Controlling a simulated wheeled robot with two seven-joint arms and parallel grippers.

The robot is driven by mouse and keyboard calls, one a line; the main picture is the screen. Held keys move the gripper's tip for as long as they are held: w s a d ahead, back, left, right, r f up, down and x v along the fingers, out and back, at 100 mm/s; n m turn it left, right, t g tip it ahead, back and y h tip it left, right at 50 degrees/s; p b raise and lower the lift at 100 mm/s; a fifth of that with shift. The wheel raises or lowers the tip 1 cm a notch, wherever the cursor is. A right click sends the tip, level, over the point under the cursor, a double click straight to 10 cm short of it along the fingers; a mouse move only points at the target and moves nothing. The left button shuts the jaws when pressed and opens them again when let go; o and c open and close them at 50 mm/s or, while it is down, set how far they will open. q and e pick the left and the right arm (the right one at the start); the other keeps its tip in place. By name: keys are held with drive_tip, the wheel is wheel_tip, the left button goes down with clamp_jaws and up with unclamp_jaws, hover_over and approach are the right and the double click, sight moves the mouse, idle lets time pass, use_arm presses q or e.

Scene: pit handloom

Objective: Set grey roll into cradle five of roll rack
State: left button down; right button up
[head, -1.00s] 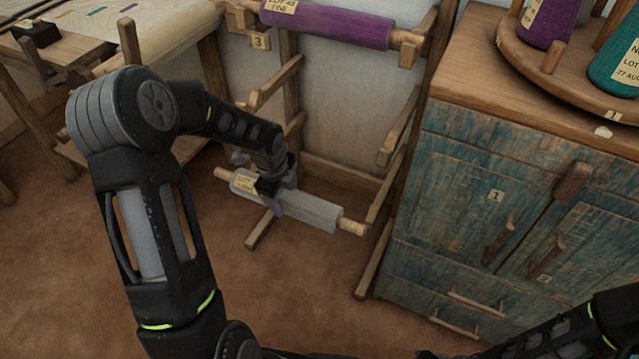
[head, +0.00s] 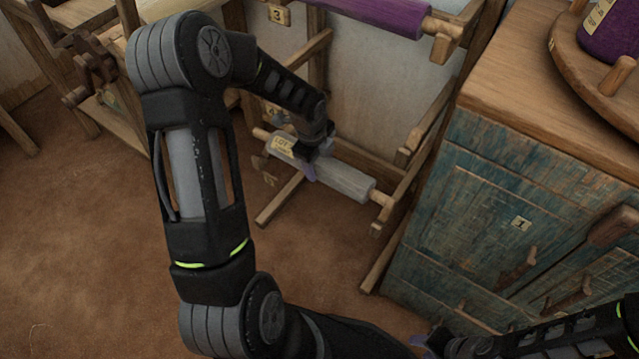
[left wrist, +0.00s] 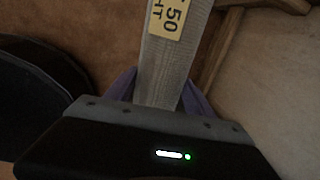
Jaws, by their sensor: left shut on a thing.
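The grey roll (head: 348,180), with a yellow label and pale wooden ends, is held crosswise at the lower part of the wooden roll rack (head: 319,65). My left gripper (head: 310,168) is shut on it near its labelled left part. The left wrist view shows the grey roll (left wrist: 170,75) between the purple fingers. The roll's right end overlaps the tip of a low right rack arm (head: 395,208); I cannot tell if it touches. A low left rack arm (head: 280,198) shows below the roll. The cradle's number is not readable. My right gripper (head: 432,340) is low at right, its jaws unclear.
A purple roll (head: 385,14) lies higher in the rack, by the number 3 tag (head: 278,14). A blue worn cabinet (head: 475,225) stands close on the right, with a round wooden stand (head: 580,75) on top. Brown floor (head: 90,250) is free at left.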

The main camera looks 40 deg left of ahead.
sight(319, 171)
use_arm(q)
drive_tip(key=shift+f+b, duration=0.45)
drive_tip(key=shift+f, duration=1.5)
drive_tip(key=shift+f+b, duration=0.65)
drive_tip(key=shift+f, duration=1.2)
drive_tip(key=shift+f, duration=0.1)
drive_tip(key=shift+f, duration=0.1)
drive_tip(key=shift+c, duration=1.8)
unclamp_jaws()
